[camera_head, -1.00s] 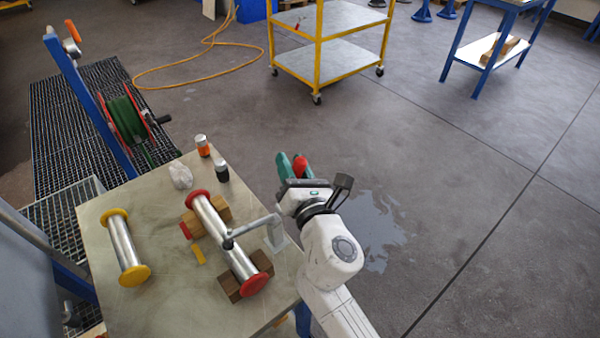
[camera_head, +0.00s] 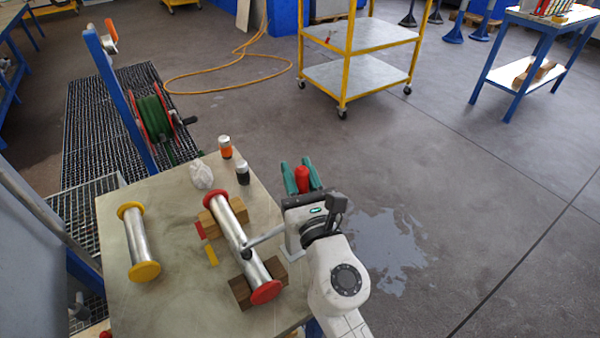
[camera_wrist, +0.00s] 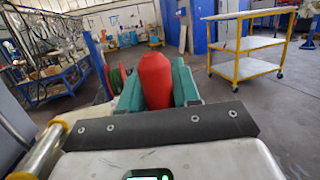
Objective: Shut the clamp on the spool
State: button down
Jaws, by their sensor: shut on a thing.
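The spool (camera_head: 236,228) is a silver pipe with a red flange at each end, lying on wooden blocks on the table. The clamp's grey arm (camera_head: 264,237) reaches from a pale base (camera_head: 293,241) at the table's right side to the spool's middle. Its dark tip is over the pipe; whether it presses is unclear. My gripper (camera_head: 302,178) has green fingers shut on a red grip, also between the fingers in the wrist view (camera_wrist: 155,80). My gripper is beyond the clamp base, at the table's right edge. The grip's join to the clamp is hidden.
A yellow-flanged spool (camera_head: 136,242) lies on the table's (camera_head: 180,300) left. Two small bottles, one orange (camera_head: 225,150) and one dark (camera_head: 242,176), and a crumpled white item (camera_head: 201,175) stand at the back. A yellow cart (camera_head: 345,75) stands beyond open floor.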

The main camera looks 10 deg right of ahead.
jog(key=shift+a+f, duration=0.1)
jog(key=shift+f, duration=0.05)
jog(key=c, duration=0.9)
grip_release()
jog(key=shift+s, duration=0.1)
jog(key=b+v, duration=0.2)
jog(key=v, duration=0.8)
jog(key=shift+s+b, duration=0.3)
jog(key=shift+s, duration=0.05)
